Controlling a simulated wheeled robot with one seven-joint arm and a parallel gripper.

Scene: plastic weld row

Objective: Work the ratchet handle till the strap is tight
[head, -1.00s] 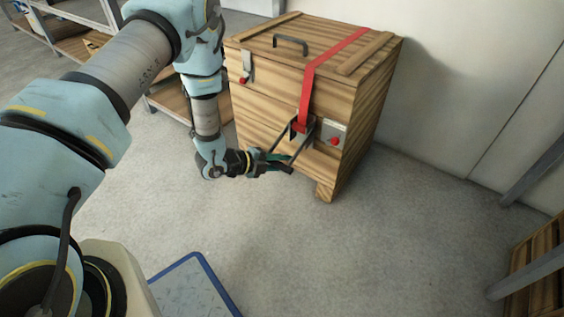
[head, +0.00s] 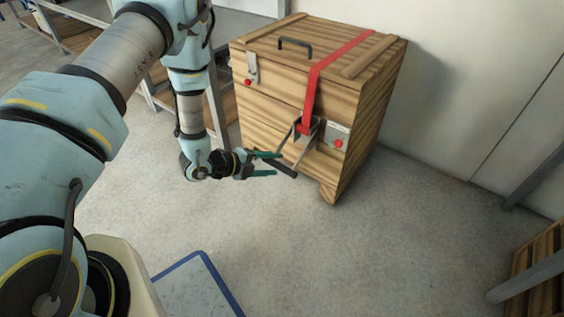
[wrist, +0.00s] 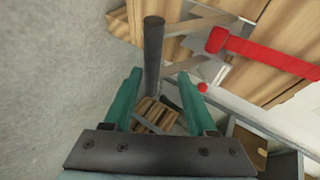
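A red strap (head: 312,88) runs over the lid of a wooden crate (head: 375,100) and down its front to a ratchet (head: 306,130). The ratchet's handle (head: 287,168) sticks out from the front, angled down, and ends in a dark crossbar. My gripper (head: 266,164) is open at the crossbar, its two green fingers apart. In the wrist view, the handle bar (wrist: 153,50) stands between the fingers (wrist: 159,76), closer to the left one; contact cannot be told. The red strap (wrist: 268,57) shows at upper right there.
Metal latches with red buttons sit on the crate front, one left (head: 250,70) and one beside the ratchet (head: 339,138). A shelf rack (head: 150,85) stands behind my arm. A blue-edged platform (head: 195,285) lies at the bottom. The floor before the crate is clear.

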